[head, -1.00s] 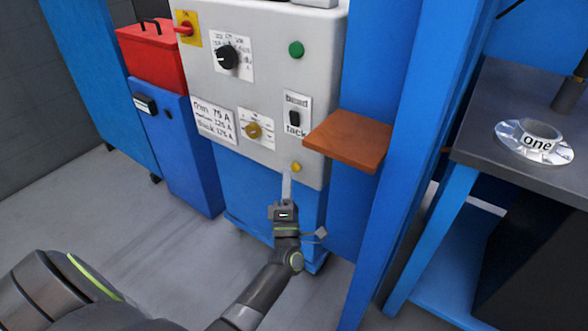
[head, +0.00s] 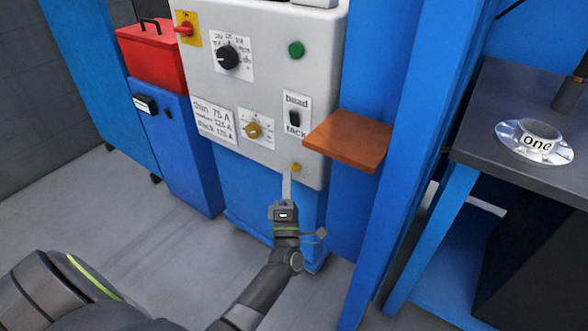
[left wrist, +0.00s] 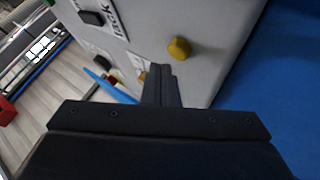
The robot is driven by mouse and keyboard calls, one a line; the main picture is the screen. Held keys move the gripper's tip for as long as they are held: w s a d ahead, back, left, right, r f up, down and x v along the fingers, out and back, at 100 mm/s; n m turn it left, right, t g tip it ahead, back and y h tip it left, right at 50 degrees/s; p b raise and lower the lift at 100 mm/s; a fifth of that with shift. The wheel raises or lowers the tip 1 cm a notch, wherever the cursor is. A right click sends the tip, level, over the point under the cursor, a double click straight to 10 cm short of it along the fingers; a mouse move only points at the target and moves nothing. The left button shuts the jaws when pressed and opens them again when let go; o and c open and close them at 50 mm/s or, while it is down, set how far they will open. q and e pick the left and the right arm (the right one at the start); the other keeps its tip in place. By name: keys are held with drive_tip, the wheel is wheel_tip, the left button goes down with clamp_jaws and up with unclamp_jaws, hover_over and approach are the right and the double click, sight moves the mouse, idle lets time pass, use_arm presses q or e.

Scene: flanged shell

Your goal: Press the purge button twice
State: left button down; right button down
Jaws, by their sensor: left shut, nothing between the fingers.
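A small yellow button (head: 296,167), which looks like the purge button, sits at the lower right of the light grey machine panel (head: 270,100). In the left wrist view the yellow button (left wrist: 179,49) stands out from the grey face. My left gripper (head: 287,173) is shut and empty, its fingers pointing up at the panel's lower edge. Its tips (left wrist: 162,70) are just to the left of and below the button, apart from it in the wrist view. How far they are from the panel face is hard to tell. My right gripper is not in view.
The panel also has a green button (head: 296,49), a black dial (head: 228,57), a yellow knob (head: 253,130) and a bead/tack switch (head: 294,119). A brown shelf (head: 345,140) juts out to the right of the yellow button. A blue post (head: 400,150) stands beyond it.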

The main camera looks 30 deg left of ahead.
use_arm(q)
drive_tip(key=shift+w, duration=0.15)
idle(0.4)
drive_tip(key=shift+w, duration=0.3)
drive_tip(key=shift+w+b, duration=0.45)
drive_tip(key=shift+w, duration=0.05)
idle(0.6)
drive_tip(key=shift+s, duration=0.1)
drive_tip(key=shift+s+p, duration=0.3)
drive_tip(key=shift+s, duration=0.55)
drive_tip(key=s+p, duration=0.1)
drive_tip(key=s, duration=0.4)
drive_tip(key=shift+a, duration=0.2)
